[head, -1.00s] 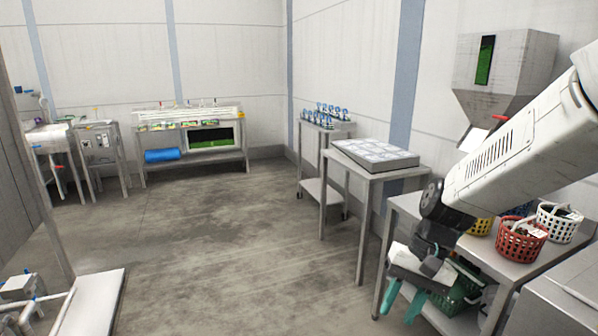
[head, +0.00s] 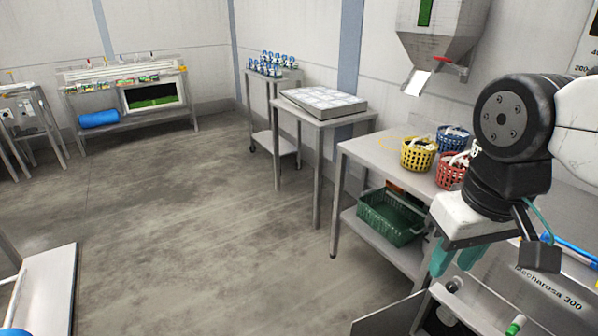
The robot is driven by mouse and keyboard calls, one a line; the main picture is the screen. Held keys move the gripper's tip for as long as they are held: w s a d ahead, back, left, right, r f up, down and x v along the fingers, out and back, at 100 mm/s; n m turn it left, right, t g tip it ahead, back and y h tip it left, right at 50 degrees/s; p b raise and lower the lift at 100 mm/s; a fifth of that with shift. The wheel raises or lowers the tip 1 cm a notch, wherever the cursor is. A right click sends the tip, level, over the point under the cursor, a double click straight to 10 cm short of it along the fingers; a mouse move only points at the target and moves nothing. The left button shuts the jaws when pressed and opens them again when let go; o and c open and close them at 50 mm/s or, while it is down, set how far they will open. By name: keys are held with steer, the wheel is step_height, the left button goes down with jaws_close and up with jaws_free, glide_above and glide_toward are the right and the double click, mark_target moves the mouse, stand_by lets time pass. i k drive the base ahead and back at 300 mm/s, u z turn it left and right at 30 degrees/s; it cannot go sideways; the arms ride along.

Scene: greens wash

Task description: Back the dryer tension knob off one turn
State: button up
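My gripper (head: 452,267) hangs at the lower right in the head view, with two teal fingers pointing down. The fingers look slightly apart, with nothing visible between them. It is above or in front of a steel machine (head: 560,288) lettered "echarosa 300", whose near part is cut off by the frame edge. A small green-tipped part (head: 515,326) and a pale round part (head: 453,285) show on or beside the machine. I cannot make out which part, if any, is the dryer tension knob. My arm and wrist hide part of the machine.
A steel table (head: 385,155) holds yellow (head: 418,156), blue and red baskets, with a green crate (head: 391,216) on its lower shelf. A hopper (head: 437,45) hangs on the wall behind. The floor (head: 200,230) at the middle and left is open.

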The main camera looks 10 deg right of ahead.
mark_target(451, 287)
steer(key=u, duration=1.05)
steer(key=i, duration=2.55)
steer(key=z, duration=3.85)
